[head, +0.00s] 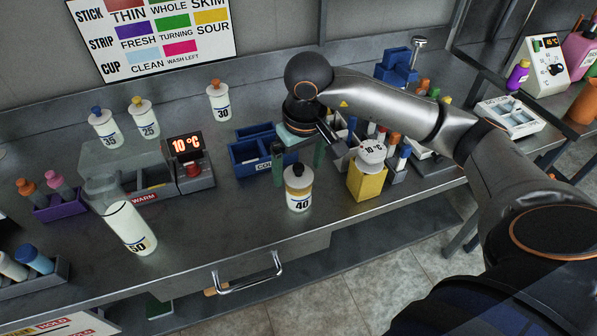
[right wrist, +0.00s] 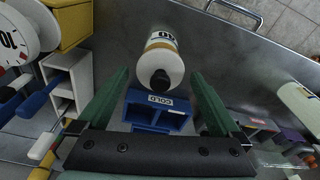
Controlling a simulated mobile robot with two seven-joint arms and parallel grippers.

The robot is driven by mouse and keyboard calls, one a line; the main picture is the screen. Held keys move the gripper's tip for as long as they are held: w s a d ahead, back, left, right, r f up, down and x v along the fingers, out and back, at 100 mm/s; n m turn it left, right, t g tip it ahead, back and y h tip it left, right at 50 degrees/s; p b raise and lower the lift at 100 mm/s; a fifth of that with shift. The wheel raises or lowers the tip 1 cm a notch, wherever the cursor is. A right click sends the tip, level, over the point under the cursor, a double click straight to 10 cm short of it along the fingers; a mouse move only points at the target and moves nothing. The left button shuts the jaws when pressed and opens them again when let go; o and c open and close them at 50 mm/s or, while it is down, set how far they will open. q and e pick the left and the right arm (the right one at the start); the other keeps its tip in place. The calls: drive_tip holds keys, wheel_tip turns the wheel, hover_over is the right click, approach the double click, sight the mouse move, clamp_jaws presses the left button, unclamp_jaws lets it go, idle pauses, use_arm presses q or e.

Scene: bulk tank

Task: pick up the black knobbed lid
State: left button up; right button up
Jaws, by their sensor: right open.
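The black knobbed lid (head: 297,169) sits on the white bottle marked 40 (head: 298,201), which stands upright near the front of the metal counter and has a tan band. My right gripper (head: 299,160) is open, its green fingers pointing down just behind and above the lid. In the right wrist view the black knob (right wrist: 160,80) shows between the two open fingers, with the bottle (right wrist: 165,50) beyond it. I see no contact between fingers and lid. My left gripper is not in view.
A blue COLD box (head: 250,160) stands behind and left of the bottle. A tall bottle marked 50 (head: 131,228) is at left. Counter in front of bottle 40 is clear.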

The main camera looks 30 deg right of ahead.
drive_tip(key=c, duration=1.2)
drive_tip(key=shift+r, duration=0.1)
drive_tip(key=shift+c, duration=0.2)
